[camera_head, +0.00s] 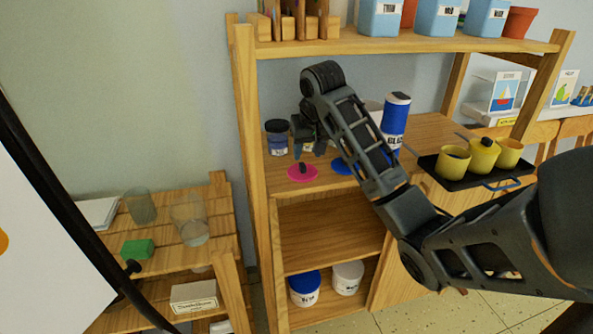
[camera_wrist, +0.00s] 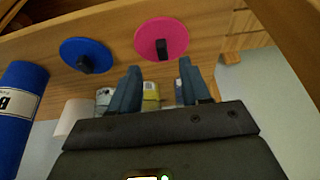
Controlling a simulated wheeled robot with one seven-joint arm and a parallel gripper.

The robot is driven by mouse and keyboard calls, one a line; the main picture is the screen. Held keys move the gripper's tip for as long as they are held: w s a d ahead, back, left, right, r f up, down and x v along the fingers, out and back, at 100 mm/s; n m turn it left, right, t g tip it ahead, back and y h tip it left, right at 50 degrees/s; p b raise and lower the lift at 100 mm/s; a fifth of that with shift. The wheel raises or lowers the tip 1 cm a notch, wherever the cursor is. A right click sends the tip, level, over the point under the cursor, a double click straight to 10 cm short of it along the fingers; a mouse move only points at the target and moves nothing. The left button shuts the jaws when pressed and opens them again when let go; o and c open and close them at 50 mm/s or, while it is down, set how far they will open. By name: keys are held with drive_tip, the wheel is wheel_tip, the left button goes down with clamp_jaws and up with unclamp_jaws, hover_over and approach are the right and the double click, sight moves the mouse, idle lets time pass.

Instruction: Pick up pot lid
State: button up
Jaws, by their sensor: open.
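A pink round lid (camera_head: 297,174) with a dark knob lies flat on the wooden shelf. It also shows in the wrist view (camera_wrist: 174,33), just past my fingertips. A blue round lid (camera_head: 340,169) with a dark knob lies to its right, partly hidden by my arm; in the wrist view it is at the left (camera_wrist: 75,46). My gripper (camera_head: 308,150) is above the shelf near the pink lid. Its two fingers are apart and nothing shows held between them (camera_wrist: 157,72).
A blue bottle (camera_head: 393,118) and a dark-lidded jar (camera_head: 277,140) stand on the same shelf. A black tray (camera_head: 467,181) with yellow pots (camera_head: 453,161) is at the right. The shelf unit's upper board (camera_head: 400,45) is above. White tubs (camera_head: 347,278) stand below.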

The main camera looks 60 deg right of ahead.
sight(304, 166)
drive_tip(key=x, duration=0.5)
drive_tip(key=shift+w+a+f, duration=0.1)
drive_tip(key=shift+w+f, duration=0.05)
drive_tip(key=shift+f, duration=0.25)
drive_tip(key=shift+c, duration=0.3)
clamp_jaws()
